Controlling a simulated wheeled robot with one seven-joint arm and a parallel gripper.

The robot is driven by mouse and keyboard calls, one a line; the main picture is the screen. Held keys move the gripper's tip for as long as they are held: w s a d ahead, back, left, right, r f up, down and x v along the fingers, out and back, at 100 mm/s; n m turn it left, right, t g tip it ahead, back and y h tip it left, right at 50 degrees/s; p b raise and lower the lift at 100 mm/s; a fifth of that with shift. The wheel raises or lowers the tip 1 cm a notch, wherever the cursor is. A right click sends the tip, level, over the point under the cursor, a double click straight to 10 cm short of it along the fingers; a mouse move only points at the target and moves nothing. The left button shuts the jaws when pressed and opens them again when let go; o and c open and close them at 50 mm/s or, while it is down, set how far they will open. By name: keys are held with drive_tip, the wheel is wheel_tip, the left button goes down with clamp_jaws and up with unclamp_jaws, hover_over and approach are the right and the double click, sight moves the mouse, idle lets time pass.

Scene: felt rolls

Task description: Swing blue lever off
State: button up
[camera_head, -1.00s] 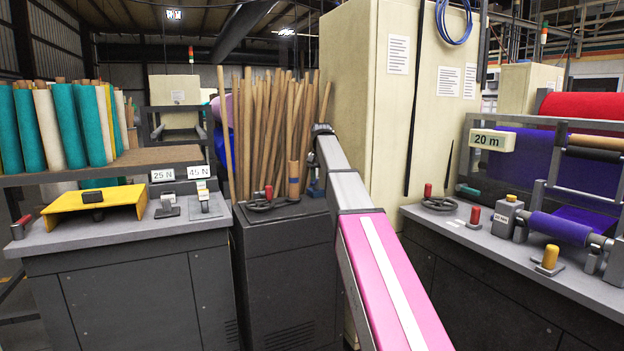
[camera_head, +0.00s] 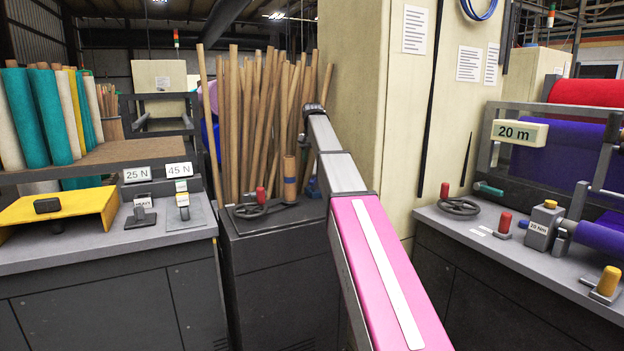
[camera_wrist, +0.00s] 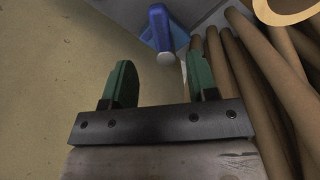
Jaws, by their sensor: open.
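The blue lever (camera_wrist: 160,28), with a pale rounded end, shows at the top of the wrist view, ahead of my gripper (camera_wrist: 158,78) and roughly in line with the gap between its fingers. The two green fingers stand wide apart with nothing between them. The lever looks apart from both fingers. In the head view a small bit of blue (camera_head: 313,187), probably this lever, shows beside my arm at the back of the middle cabinet; my arm hides part of it. My gripper is hidden there behind the arm's far end.
Brown tubes (camera_wrist: 250,75) stand close by my right finger; the same bundle (camera_head: 250,120) rises from behind the middle cabinet (camera_head: 285,265). A tall cream cabinet (camera_head: 375,75) stands right of my arm. A black handwheel with a red knob (camera_head: 258,208) sits on the middle cabinet top.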

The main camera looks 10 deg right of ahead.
sight(313, 179)
wheel_tip(313, 179, down, 9)
drive_tip(key=shift+r, duration=0.1)
idle(0.4)
clamp_jaws()
